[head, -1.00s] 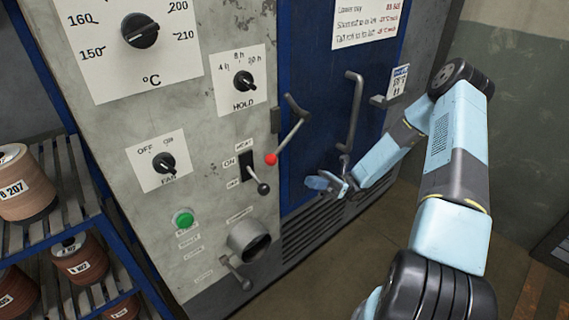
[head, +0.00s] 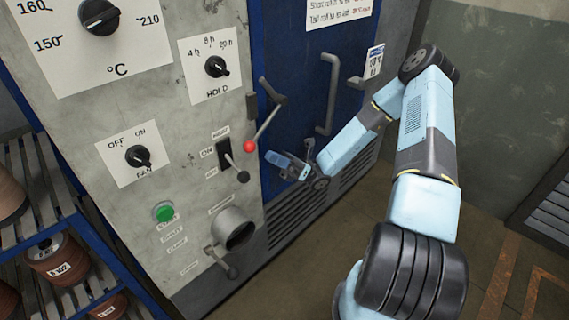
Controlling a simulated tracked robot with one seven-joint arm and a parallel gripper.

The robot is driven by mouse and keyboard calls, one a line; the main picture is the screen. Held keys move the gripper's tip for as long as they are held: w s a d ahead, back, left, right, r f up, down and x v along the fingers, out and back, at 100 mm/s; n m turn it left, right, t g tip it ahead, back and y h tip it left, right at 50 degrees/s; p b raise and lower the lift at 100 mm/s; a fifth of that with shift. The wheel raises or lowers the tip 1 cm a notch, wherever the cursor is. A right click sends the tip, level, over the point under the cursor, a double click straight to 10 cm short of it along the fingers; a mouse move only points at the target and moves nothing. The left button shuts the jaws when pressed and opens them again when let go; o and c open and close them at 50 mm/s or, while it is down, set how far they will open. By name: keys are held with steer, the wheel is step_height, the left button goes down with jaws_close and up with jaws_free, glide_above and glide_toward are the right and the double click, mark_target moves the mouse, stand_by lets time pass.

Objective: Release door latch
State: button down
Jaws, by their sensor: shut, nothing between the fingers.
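The door latch is a dark angled lever (head: 266,120) at the left edge of the blue door (head: 305,75), ending in a red ball knob (head: 250,146) that hangs down and to the left. My gripper (head: 278,166) is in front of the lower part of the door, a little right of and below the red knob. It is shut and empty, with its fingers pointing left toward the knob. A small gap shows between fingers and knob in the picture; the depth between them is hard to tell.
A grey vertical door handle (head: 329,95) stands right of the latch. A round pipe outlet (head: 235,229) sticks out lower down. A blue rack (head: 75,235) with coils stands at left.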

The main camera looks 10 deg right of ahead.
steer(key=shift+x, duration=2.5)
